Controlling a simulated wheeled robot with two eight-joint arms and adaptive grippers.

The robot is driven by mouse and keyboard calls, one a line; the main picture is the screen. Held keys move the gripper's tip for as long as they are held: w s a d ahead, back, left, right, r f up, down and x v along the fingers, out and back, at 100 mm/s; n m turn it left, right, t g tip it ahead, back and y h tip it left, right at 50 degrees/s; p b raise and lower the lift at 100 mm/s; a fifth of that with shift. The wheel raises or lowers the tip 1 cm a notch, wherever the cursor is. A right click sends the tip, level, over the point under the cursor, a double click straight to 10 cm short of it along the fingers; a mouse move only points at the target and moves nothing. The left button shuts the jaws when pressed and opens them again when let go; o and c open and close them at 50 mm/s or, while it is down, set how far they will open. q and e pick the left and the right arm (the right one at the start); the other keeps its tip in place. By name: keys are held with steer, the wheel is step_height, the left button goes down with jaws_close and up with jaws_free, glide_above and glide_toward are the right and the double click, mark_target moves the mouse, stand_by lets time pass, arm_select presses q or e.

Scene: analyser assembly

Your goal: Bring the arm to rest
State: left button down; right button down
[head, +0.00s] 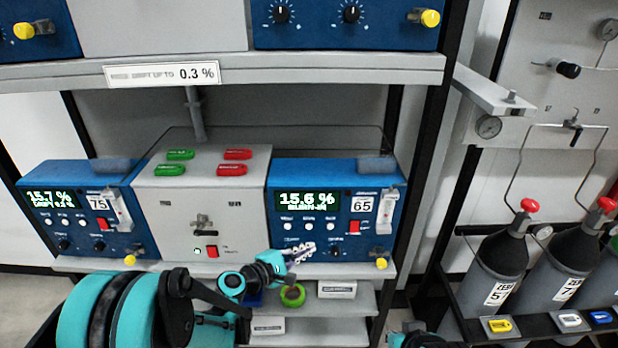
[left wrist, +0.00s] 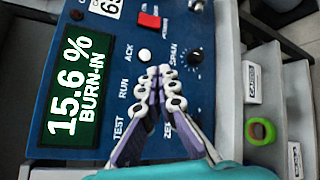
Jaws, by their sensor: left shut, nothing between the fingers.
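My left arm comes in from the lower left of the head view, with large teal and black links. My left gripper (head: 303,251) is in front of the lower edge of the right blue analyser (head: 320,190), whose display reads 15.6 %. In the left wrist view the gripper (left wrist: 160,78) has its purple-grey fingers together at the tips, with nothing between them. The fingertips overlap the analyser's front panel (left wrist: 120,75) near its ACK button; whether they touch it cannot be told.
A left blue analyser (head: 85,205) and a grey centre unit (head: 200,200) share the shelf. Below are a green tape roll (head: 292,295) and small labelled boxes (head: 337,289). Gas cylinders (head: 497,265) with red knobs stand right. Part of my other arm shows at the bottom edge.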

arm_select(q)
steer(key=s+a+m+g+y, duration=0.1)
steer(key=s+a+m+y, duration=0.2)
steer(key=s+a+m, duration=0.2)
steer(key=s+a+r+m+g+y, duration=0.1)
steer(key=s+a+m+y, duration=0.3)
steer(key=s, duration=0.8)
steer(key=s+a+m+g+y, duration=0.2)
steer(key=s+a+m+y, duration=0.1)
steer(key=s+a+m, duration=0.3)
steer(key=s+a, duration=0.2)
steer(key=s, duration=0.1)
steer(key=shift+r+m+y, duration=0.3)
steer(key=shift+r, duration=0.05)
